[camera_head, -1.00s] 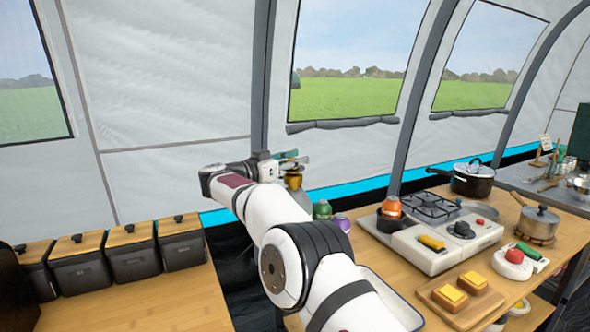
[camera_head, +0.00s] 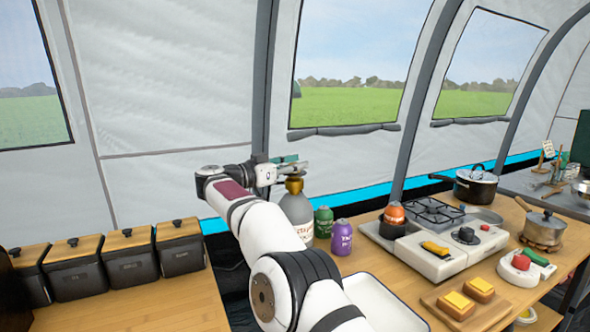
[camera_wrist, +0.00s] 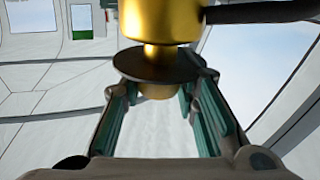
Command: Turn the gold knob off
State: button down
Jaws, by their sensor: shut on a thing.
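The gold knob (camera_wrist: 158,90) shows in the wrist view as a short gold stub on a dark round disc (camera_wrist: 135,66), with a larger gold fitting (camera_wrist: 160,18) beyond. In the head view, a gold fitting (camera_head: 294,185) tops a grey gas bottle (camera_head: 299,213). My gripper (camera_head: 290,163) is at the top of this fitting, its green-padded fingers on either side of the knob and disc. It is shut on the knob; the exact contact at the fingertips is partly hidden by the disc.
A green canister (camera_head: 324,222) and a purple canister (camera_head: 342,238) stand right of the bottle. A stove (camera_head: 460,262), a bread board (camera_head: 440,310) and pots fill the table (camera_head: 395,283) further right. Lidded dark boxes (camera_head: 132,268) line the left counter. The tent wall is close behind.

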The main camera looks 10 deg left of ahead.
jog(key=shift+s+a+f, duration=0.2)
jog(key=shift+a+f, duration=0.05)
jog(key=shift+f, duration=0.1)
dwell(0.3)
jog(key=c, duration=1.3)
grip_release()
jog(key=shift+o, duration=0.3)
jog(key=shift+d+r, duration=0.1)
jog(key=v, duration=0.7)
jog(key=shift+s, duration=0.15)
